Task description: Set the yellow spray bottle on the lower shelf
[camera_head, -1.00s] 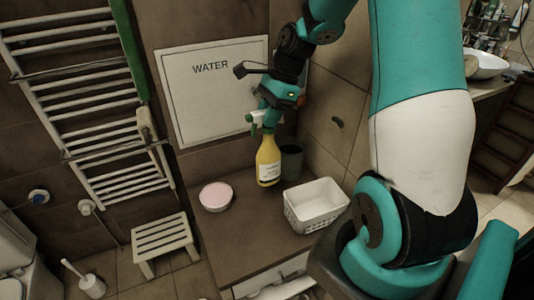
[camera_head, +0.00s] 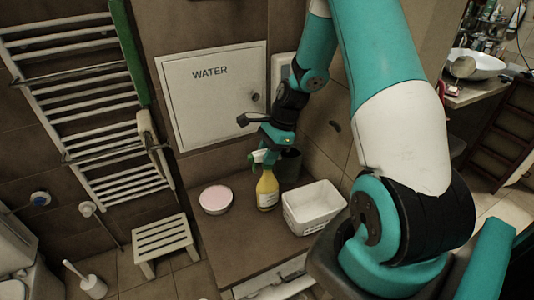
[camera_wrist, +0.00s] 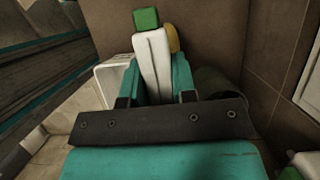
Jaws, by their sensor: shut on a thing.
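The yellow spray bottle (camera_head: 267,190) is upright, with a white label and a green and white spray head. My gripper (camera_head: 266,151) is shut on its spray head from above. In the wrist view the green and white head (camera_wrist: 152,55) sits between my fingers, and a bit of yellow body (camera_wrist: 173,40) shows behind it. The bottle's base is at or just above the brown shelf top (camera_head: 235,245); I cannot tell if it touches.
A bowl with pink contents (camera_head: 216,198) stands left of the bottle. A white basket (camera_head: 314,207) stands close on its right, and a dark cup (camera_head: 289,166) behind. The WATER panel (camera_head: 212,95) is on the wall behind. The shelf's front is clear.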

